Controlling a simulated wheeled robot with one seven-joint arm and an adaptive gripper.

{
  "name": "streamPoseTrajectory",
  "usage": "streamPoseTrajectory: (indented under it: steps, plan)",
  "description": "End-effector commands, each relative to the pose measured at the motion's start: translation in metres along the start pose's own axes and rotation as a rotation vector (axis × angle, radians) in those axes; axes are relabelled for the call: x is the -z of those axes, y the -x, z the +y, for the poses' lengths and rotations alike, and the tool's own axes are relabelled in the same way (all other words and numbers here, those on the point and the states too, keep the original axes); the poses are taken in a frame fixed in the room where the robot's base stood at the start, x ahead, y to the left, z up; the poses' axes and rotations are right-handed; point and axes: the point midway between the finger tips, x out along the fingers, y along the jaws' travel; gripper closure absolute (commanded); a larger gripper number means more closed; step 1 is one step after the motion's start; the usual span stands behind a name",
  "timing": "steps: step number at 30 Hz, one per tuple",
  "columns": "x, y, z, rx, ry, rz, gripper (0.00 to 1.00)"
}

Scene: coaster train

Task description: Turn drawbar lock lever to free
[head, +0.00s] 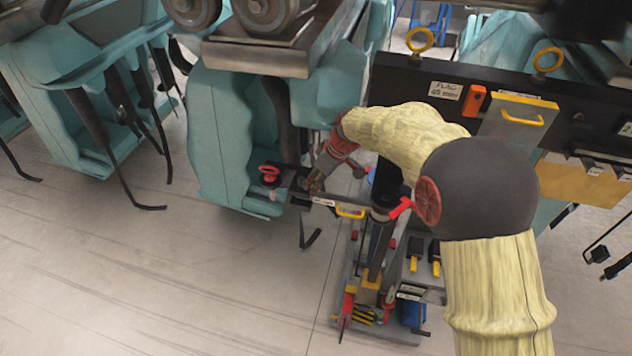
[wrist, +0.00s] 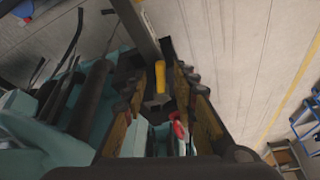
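The drawbar (head: 335,205) is a grey bar running across in the head view, with a yellow handle (head: 350,213) on its near side. A red lever or knob (head: 269,176) sits on the black coupling at its left end, and another red lever (head: 401,207) at its right end. I cannot tell which is the lock lever. My gripper (head: 311,188) is low over the bar's left part. In the wrist view its fingers (wrist: 160,85) stand apart, with a yellow piece (wrist: 160,77) showing between them. A red knob (wrist: 179,130) shows nearer. Contact is unclear.
Teal train cars (head: 235,135) stand behind and left of the drawbar. A cart (head: 385,320) with tools stands below its right end. A black rack (head: 550,100) with yellow rings is at right. The floor at front left is clear.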

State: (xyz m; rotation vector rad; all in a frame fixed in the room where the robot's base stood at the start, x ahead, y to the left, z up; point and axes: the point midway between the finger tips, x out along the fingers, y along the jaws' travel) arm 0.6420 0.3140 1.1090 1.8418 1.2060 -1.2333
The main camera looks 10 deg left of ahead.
Motion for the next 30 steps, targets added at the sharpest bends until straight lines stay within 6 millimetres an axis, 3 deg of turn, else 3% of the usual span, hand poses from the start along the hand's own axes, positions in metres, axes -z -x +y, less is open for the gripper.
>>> streamPoseTrajectory:
  steps: [12,18,30]
  plan:
    - [0.001,0.076,0.001,-0.003,0.0,0.002,0.72]
    - [0.001,0.105,0.001,-0.002,-0.001,0.002,0.72]
    - [0.0,0.116,0.001,-0.001,-0.001,0.0,0.72]
